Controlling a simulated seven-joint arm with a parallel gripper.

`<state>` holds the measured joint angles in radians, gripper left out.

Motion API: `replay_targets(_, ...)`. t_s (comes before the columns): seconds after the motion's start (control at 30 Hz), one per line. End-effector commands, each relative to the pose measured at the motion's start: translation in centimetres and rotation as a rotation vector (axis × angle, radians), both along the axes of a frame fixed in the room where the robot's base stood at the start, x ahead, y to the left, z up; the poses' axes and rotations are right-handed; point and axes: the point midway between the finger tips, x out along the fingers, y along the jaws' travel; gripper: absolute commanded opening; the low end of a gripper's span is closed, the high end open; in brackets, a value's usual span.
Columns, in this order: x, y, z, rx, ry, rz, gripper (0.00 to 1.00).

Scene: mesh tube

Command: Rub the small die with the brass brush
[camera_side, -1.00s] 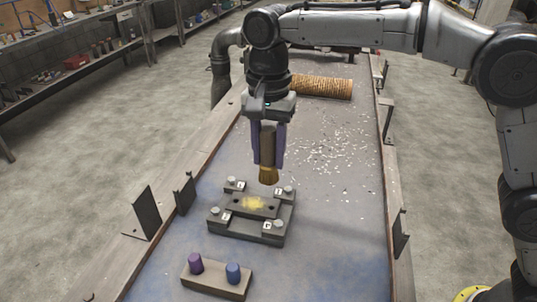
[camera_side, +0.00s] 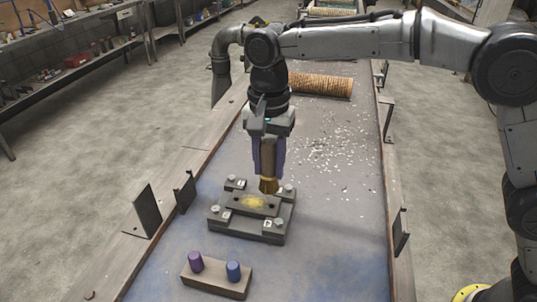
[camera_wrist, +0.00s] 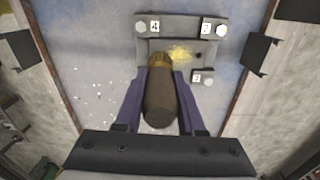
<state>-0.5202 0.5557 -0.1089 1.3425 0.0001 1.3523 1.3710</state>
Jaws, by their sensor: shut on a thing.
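My gripper (camera_side: 268,160) is shut on the brown handle of the brass brush (camera_side: 268,186), which points bristles-down. The small die (camera_side: 240,204) is a dark block with a yellow patch on its top, set in a grey clamp fixture (camera_side: 262,238) with bolts and numbered tags at its corners. The brush tip is at the die's far edge in the side view; I cannot tell whether it touches. In the wrist view, the brush (camera_wrist: 160,95) hides part of the die, and the yellow patch (camera_wrist: 180,53) shows just right of the bristles.
A wooden block (camera_side: 214,279) with a purple peg (camera_side: 196,262) and a blue peg (camera_side: 233,271) lies in front of the fixture. A ribbed roll (camera_side: 320,85) and white flakes (camera_side: 335,145) are behind. Upright brackets (camera_side: 147,210) line the table edges.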

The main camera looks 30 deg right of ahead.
Motion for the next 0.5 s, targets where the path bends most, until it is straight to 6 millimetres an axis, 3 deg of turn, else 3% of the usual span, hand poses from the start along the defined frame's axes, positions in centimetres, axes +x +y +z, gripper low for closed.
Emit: replay_targets(0.5, 0.0, 0.0, -5.0, -0.001, 0.001, 0.0, 0.0)
